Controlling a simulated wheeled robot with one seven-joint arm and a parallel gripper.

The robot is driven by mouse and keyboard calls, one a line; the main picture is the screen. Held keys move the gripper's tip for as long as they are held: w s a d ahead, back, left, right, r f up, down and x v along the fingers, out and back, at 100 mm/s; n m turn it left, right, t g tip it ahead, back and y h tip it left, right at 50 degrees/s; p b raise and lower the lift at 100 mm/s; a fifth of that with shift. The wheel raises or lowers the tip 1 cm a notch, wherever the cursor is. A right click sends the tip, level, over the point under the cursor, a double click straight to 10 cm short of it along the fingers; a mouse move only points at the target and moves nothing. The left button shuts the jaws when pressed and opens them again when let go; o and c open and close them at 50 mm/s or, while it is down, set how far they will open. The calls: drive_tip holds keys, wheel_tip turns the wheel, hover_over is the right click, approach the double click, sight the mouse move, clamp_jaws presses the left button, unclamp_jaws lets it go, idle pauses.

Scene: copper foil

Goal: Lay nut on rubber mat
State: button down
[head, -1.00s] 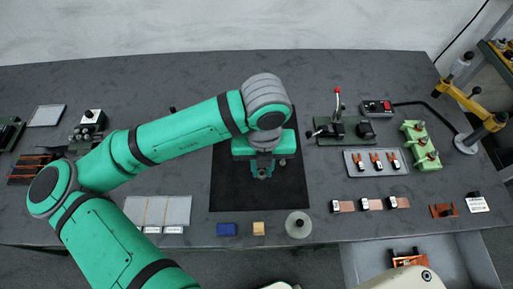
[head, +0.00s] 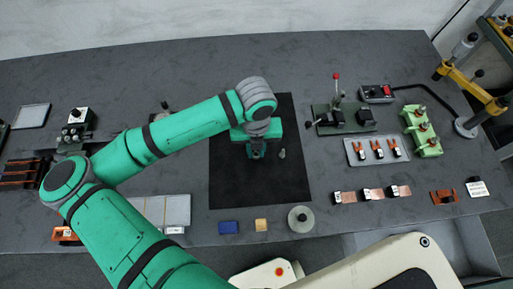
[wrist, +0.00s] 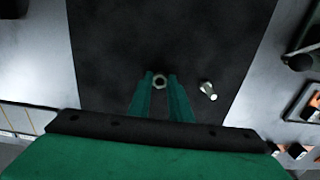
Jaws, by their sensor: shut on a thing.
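The nut (wrist: 160,81) is a small grey ring between the two fingertips of my gripper in the wrist view. My gripper (wrist: 160,84) is shut on it, pointing down over the black rubber mat (wrist: 115,40). In the head view the mat (head: 265,185) lies in the middle of the table, and my gripper (head: 257,154) is above its middle. The nut cannot be made out in the head view. I cannot tell whether the nut touches the mat.
A small light metal bolt-like piece (wrist: 208,91) lies on the mat right of my gripper.

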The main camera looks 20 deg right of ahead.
sight(256, 154)
drive_tip(key=shift+s+d+f, duration=0.1)
drive_tip(key=shift+s+f, duration=0.05)
drive_tip(key=shift+a, duration=0.2)
drive_tip(key=c, duration=1.6)
unclamp_jaws()
drive_tip(key=shift+f, duration=0.1)
drive_tip(key=shift+s+d, duration=0.1)
drive_tip(key=shift+r, duration=0.5)
wheel_tip(256, 154, up, 11)
drive_tip(key=shift+r, duration=0.2)
